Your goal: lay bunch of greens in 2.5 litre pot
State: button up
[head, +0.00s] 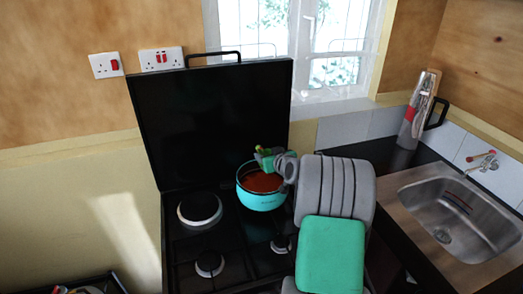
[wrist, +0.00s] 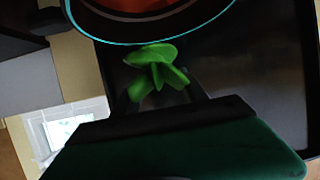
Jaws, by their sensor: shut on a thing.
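A turquoise pot (head: 262,200) with reddish-brown contents stands on the hob. Its rim and part of its inside show at the top of the wrist view (wrist: 130,41). My gripper (head: 267,160) is at the pot's upper right edge in the head view, above the rim. In the wrist view my gripper (wrist: 160,90) is shut on the bunch of greens (wrist: 155,58), whose bright green leaves stick out between the fingers. A small part of the greens also shows in the head view (head: 260,151). In the wrist view the leaves come close to the pot's rim; I cannot tell whether they touch.
The black hob (head: 185,262) has several burners, and its raised lid (head: 205,120) stands behind the pot. A steel sink (head: 445,220) is at the right. A grey and red container (head: 410,125) stands on the back right counter.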

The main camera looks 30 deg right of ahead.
notch_tip(320, 180, down, 6)
jog(key=shift+s+r+b, duration=0.15)
jog(key=shift+b, duration=0.45)
jog(key=o, duration=1.5)
jog(key=shift+o, duration=0.2)
jog(key=shift+s, duration=0.1)
jog(key=b+v, duration=0.2)
jog(key=v, duration=0.5)
jog(key=shift+s, duration=0.35)
jog(key=shift+a+r, duration=0.1)
